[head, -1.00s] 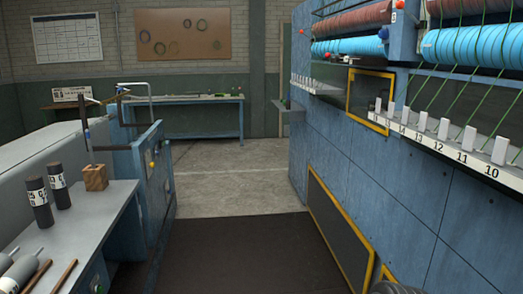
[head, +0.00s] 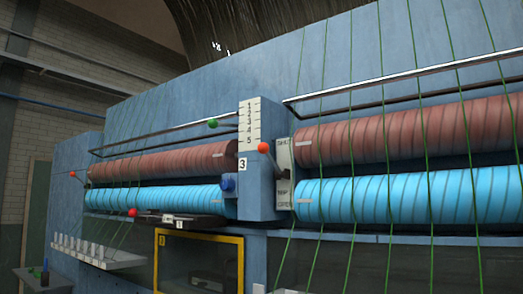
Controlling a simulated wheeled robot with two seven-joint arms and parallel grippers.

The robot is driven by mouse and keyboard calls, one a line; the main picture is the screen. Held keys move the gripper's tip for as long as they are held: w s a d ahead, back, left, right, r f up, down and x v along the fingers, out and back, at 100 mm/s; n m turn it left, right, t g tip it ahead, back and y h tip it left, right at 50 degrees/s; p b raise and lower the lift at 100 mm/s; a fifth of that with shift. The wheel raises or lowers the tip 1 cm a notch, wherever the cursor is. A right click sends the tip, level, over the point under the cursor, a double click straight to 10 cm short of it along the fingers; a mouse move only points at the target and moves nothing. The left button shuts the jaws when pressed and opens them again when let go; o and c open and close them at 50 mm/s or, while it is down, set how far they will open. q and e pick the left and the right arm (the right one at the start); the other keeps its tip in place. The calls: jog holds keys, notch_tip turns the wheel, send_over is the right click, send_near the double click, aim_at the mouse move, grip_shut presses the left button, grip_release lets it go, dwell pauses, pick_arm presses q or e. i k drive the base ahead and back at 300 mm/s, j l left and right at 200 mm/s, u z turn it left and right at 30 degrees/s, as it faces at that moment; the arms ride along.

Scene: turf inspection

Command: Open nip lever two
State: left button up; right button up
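A lever with a red ball knob (head: 264,147) stands beside a pale plate (head: 284,172) whose small lettering seems to include SHUT and OPEN. Another red knob (head: 73,174) is at the far left end of the rollers, and a third red knob (head: 132,212) is below the left blue roller. I cannot read a number two on any lever. Neither of my grippers is in view.
Red-brown rollers (head: 400,133) lie above blue rollers (head: 400,195), with green yarns running down across them. A green knob (head: 212,123) is on a rail near the numbered scale (head: 250,122). A yellow-framed window (head: 240,270) and a white-pegged ledge (head: 95,255) are lower left.

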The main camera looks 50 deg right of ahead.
aim_at(263, 148)
jog(key=i+j+z, duration=0.15)
jog(key=i+z, duration=0.25)
jog(key=i+j+z, duration=1)
jog(key=j+z, duration=0.2)
